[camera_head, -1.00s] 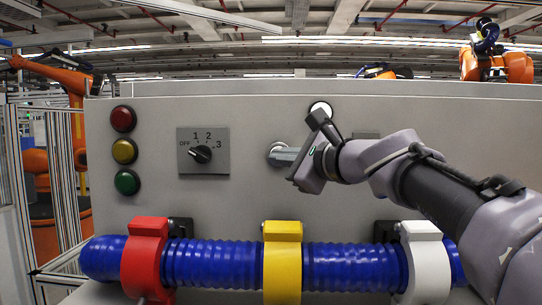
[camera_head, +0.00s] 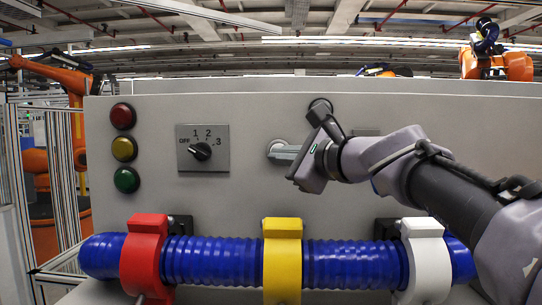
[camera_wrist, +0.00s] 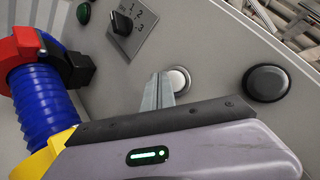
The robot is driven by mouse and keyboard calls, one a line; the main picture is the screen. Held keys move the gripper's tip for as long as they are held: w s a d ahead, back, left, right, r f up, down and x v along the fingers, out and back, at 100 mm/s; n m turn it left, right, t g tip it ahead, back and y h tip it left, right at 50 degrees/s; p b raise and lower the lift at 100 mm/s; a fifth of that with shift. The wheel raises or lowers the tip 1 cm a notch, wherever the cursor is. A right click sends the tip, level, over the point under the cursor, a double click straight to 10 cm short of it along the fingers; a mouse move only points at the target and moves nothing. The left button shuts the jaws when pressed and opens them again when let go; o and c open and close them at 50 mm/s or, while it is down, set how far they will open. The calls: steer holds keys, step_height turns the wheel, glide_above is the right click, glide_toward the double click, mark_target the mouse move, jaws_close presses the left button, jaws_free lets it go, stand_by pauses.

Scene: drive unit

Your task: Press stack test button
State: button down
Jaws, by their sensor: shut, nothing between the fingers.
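A round push button (camera_head: 320,106) sits high on the grey panel, its lower part hidden behind my arm's end. It is unlit. The wrist view shows it as a dark disc in a black ring (camera_wrist: 267,83), with nothing covering it. No label can be read on it. My gripper (camera_head: 311,168) is just below the button in the head view, in front of the panel. It is shut and empty.
Further left are a rotary switch (camera_head: 202,149) and red, yellow and green lamps. A blue hose (camera_head: 215,262) in coloured clamps runs along the front below.

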steer(key=shift+s+a+b, duration=0.2)
steer(key=shift+s+b, duration=0.5)
steer(key=shift+s, duration=1.8)
